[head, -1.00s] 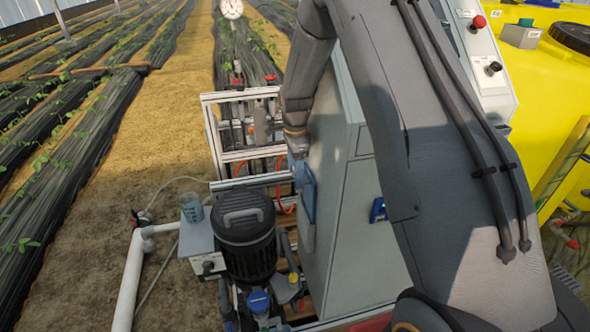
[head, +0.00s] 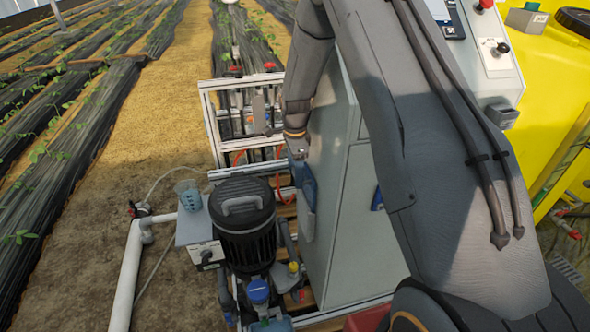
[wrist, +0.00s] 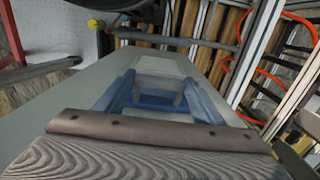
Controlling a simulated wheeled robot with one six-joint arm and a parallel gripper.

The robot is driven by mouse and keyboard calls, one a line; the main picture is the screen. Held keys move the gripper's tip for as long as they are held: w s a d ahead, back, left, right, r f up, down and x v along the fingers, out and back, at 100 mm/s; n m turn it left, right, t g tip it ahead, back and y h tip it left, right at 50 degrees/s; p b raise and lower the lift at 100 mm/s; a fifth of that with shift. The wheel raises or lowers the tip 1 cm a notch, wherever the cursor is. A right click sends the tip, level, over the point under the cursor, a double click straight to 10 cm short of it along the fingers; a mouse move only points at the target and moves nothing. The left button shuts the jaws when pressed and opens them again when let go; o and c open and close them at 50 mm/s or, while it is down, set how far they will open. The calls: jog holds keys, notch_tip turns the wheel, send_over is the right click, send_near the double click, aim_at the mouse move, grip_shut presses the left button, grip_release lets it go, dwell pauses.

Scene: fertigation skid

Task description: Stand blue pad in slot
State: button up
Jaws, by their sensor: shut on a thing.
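The blue pad (head: 308,188) is upright beside the left side of the grey cabinet, under my gripper (head: 297,154). My gripper is shut on its upper end. A flat grey piece (head: 307,226) on the cabinet side shows at the pad's lower end; I cannot tell whether the pad is inside it or only in front of it. The wrist view shows blue parts (wrist: 128,92) along the cabinet face, beyond a brown strip and a grey ribbed surface. The grip itself is mostly hidden there, and the slot opening is not clear.
The grey cabinet (head: 345,235) stands close to my arm. A black motor pump (head: 242,220), a small box with a beaker (head: 188,195) and a white pipe (head: 127,270) are to the left. A metal frame (head: 210,120) with red hoses stands behind. A yellow tank (head: 560,80) is right.

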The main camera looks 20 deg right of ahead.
notch_tip(320, 180, down, 10)
jog(key=b, duration=0.4)
jog(key=shift+r, duration=0.25)
dwell(0.8)
jog(key=o, duration=1.7)
jog(key=shift+b, duration=0.3)
notch_tip(320, 180, up, 6)
jog(key=shift+r+b, duration=0.2)
jog(key=shift+b, duration=0.45)
jog(key=shift+r, duration=0.7)
jog(key=shift+s, duration=0.1)
